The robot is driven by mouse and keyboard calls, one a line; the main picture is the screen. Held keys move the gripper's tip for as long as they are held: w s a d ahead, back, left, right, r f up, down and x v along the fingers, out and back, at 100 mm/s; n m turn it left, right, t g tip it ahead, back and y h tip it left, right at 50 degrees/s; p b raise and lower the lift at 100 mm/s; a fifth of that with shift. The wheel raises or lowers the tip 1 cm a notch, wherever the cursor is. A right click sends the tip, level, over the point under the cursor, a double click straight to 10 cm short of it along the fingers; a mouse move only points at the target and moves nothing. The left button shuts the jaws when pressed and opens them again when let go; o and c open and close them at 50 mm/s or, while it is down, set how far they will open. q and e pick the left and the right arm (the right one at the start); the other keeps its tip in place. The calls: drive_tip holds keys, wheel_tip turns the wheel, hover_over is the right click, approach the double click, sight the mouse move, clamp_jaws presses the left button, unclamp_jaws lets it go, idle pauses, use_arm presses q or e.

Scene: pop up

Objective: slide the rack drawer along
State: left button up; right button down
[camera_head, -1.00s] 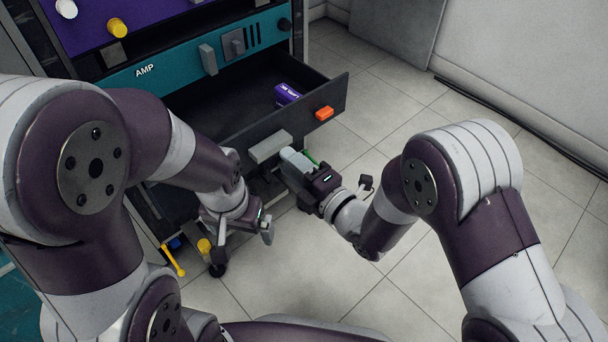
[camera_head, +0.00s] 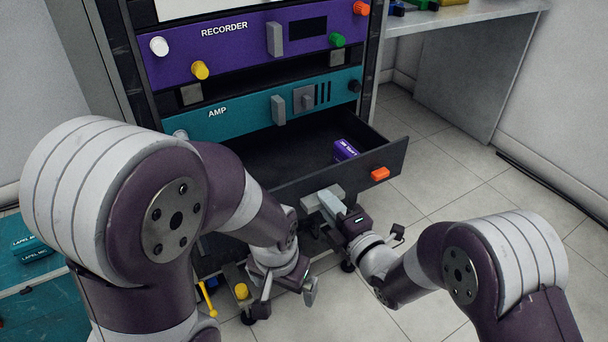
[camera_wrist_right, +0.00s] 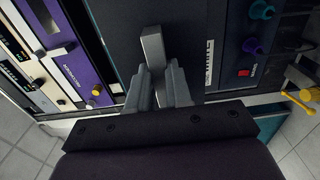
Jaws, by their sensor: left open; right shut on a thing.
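The rack drawer (camera_head: 352,176) is a dark, open-topped drawer under the teal AMP panel in the head view. It stands partly pulled out. A purple box (camera_head: 344,150) lies inside it. My right gripper (camera_head: 328,205) is at the light grey handle (camera_head: 318,198) on the drawer front. The right wrist view shows the right gripper (camera_wrist_right: 158,88) with its fingers shut on either side of the handle (camera_wrist_right: 153,48). My left gripper (camera_head: 287,292) is open and empty, low in front of the rack and apart from the drawer. My left arm hides the drawer's left part.
The AMP panel (camera_head: 240,115) and purple RECORDER panel (camera_head: 240,50) are above, with handles and knobs. A bench (camera_head: 470,14) stands at right. Yellow parts (camera_head: 241,291) are low by my left gripper.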

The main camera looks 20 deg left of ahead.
drive_tip(key=shift+b+x, duration=1.65)
drive_tip(key=shift+x, duration=4.8)
drive_tip(key=shift+b+x, duration=0.5)
drive_tip(key=shift+x, duration=2.35)
drive_tip(key=shift+w, duration=0.1)
drive_tip(key=c, duration=1)
unclamp_jaws()
drive_tip(key=shift+o, duration=0.2)
